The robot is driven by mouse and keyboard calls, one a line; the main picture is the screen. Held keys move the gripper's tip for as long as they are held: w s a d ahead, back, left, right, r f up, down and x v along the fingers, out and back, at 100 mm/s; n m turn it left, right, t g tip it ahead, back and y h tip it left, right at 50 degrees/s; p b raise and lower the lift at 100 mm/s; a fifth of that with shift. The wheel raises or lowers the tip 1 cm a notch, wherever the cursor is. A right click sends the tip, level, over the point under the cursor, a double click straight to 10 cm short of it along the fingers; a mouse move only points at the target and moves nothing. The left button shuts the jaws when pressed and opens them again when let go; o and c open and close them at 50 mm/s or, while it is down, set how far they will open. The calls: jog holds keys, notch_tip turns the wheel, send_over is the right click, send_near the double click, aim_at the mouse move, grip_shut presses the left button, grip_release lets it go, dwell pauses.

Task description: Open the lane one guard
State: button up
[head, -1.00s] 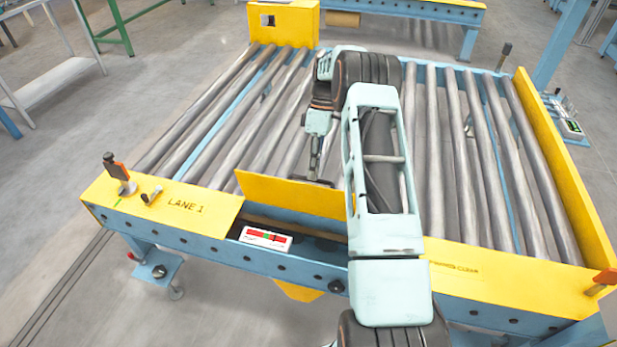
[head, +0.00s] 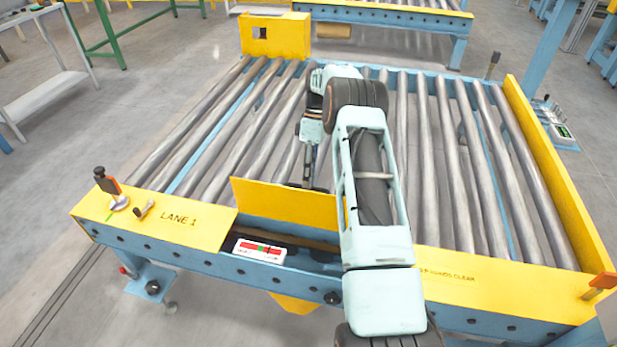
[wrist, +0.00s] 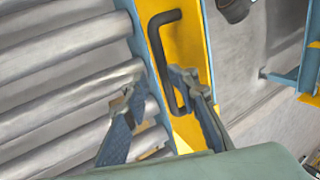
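The lane one guard (head: 284,203) is a yellow panel at the front edge of the roller conveyor, right of the LANE 1 label. It stands up from the frame, with an open gap below it. In the wrist view the yellow panel (wrist: 196,42) carries a black bar handle (wrist: 167,62). My gripper (wrist: 158,78) is open, one finger over the rollers and the other across the handle. I cannot tell whether it touches the handle. In the head view my gripper (head: 308,168) is behind the guard, its fingertips partly hidden.
A white box with a red and green strip (head: 259,251) sits in the gap below the guard. An orange-and-black lever (head: 108,184) stands on the left yellow cover. Rollers (head: 440,160) fill the deck. A tall yellow side rail (head: 545,150) bounds the right.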

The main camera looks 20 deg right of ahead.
jog(key=shift+o, duration=0.8)
jog(key=shift+s+f, duration=0.25)
jog(key=shift+f, duration=0.8)
jog(key=shift+r, duration=0.1)
jog(key=shift+w+d+r, duration=0.1)
jog(key=shift+r, duration=0.05)
jog(key=v, duration=0.7)
jog(key=shift+r, duration=0.3)
jog(key=shift+w, duration=0.15)
